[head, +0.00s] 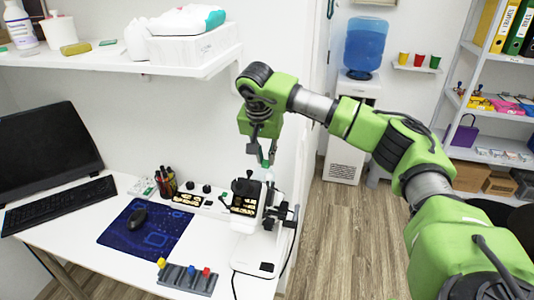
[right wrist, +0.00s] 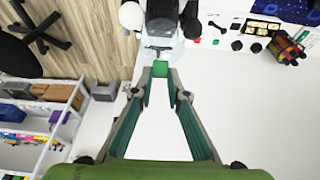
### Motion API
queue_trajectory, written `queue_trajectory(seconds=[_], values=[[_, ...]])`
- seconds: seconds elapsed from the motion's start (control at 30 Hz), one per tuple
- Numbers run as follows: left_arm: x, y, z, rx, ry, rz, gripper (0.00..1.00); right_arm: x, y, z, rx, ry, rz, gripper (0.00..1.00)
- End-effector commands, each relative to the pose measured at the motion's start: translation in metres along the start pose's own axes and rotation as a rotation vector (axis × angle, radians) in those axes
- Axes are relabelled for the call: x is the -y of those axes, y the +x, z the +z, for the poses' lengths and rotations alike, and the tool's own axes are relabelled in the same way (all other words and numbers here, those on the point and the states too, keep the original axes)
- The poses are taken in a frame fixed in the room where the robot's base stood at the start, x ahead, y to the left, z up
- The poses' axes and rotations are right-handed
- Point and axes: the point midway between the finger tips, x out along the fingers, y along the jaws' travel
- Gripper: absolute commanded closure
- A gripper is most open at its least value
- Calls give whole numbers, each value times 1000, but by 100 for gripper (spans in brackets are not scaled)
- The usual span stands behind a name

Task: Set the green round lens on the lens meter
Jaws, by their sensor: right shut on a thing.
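My right gripper (head: 266,160) is in the air above the white and black lens meter (head: 246,206), at the right end of the desk. In the right wrist view the gripper (right wrist: 160,74) is shut on a small green piece (right wrist: 161,70), which I take for the green lens. It looks squarish there, and its round outline does not show. The lens meter (right wrist: 163,28) is beyond the fingertips in that view, and the lens appears apart from it. My left gripper is not in view.
The white desk (head: 110,257) holds a keyboard (head: 60,205), a mouse on a blue mat (head: 122,236), a pen cup (head: 166,182), and a grey rack with coloured pieces (head: 187,278). A wall shelf (head: 190,66) overhangs the desk. Open floor (head: 345,235) lies to the right.

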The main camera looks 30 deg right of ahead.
Motion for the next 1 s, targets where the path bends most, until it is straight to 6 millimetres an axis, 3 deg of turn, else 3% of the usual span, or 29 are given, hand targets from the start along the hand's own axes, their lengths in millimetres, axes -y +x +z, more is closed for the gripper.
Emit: queue_trajectory(seconds=[0.13, 0.5, 1.0], values=[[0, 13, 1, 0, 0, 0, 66, -1, 10, 11, 0, -1, 1, 97], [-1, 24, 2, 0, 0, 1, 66, -1, 24, 34, 0, -1, 1, 97], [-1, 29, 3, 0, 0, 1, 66, -1, 33, 47, 2, -4, 5, 97]])
